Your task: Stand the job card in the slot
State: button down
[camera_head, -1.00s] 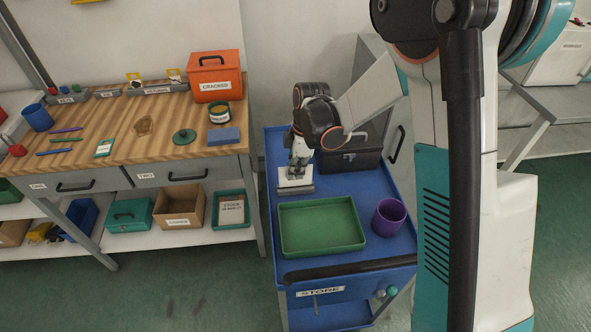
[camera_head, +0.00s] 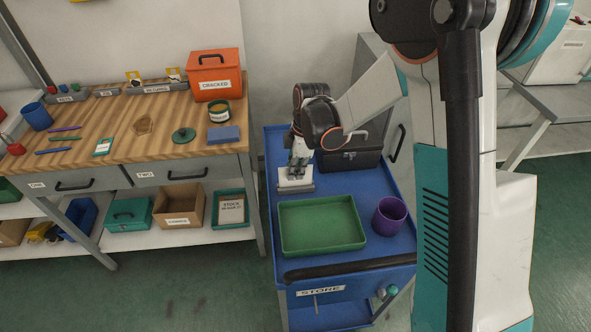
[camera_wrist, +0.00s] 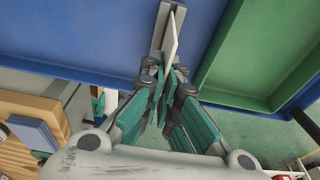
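The white job card (camera_wrist: 172,38) shows edge-on in the wrist view, between the fingertips of my gripper (camera_wrist: 166,76). My gripper looks shut on it. In the head view my gripper (camera_head: 298,163) points down at the blue cart, with the pale card (camera_head: 295,179) below it. The grey slotted block (camera_wrist: 157,26) lies on the cart right at the card; it shows as a grey strip in the head view (camera_head: 297,190). The card stands roughly upright at the block, slightly angled to it in the wrist view. I cannot tell whether its lower edge is inside the slot.
A green tray (camera_head: 322,244) lies in front of the block on the blue cart (camera_head: 268,170). A purple cup (camera_head: 390,217) stands right of the tray. A dark toolbox (camera_head: 352,157) is close behind my gripper. The wooden workbench (camera_head: 110,128) stands to the left.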

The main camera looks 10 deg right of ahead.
jog(key=shift+f+b, duration=0.45)
jog(key=shift+f, duration=0.1)
dwell(0.4)
jog(key=c, duration=1.7)
grip_release()
jog(key=o, duration=0.5)
jog(key=shift+c, duration=0.2)
jog(key=shift+r+p, duration=2.45)
jog(key=shift+r, duration=1.55)
jog(key=shift+r, duration=0.1)
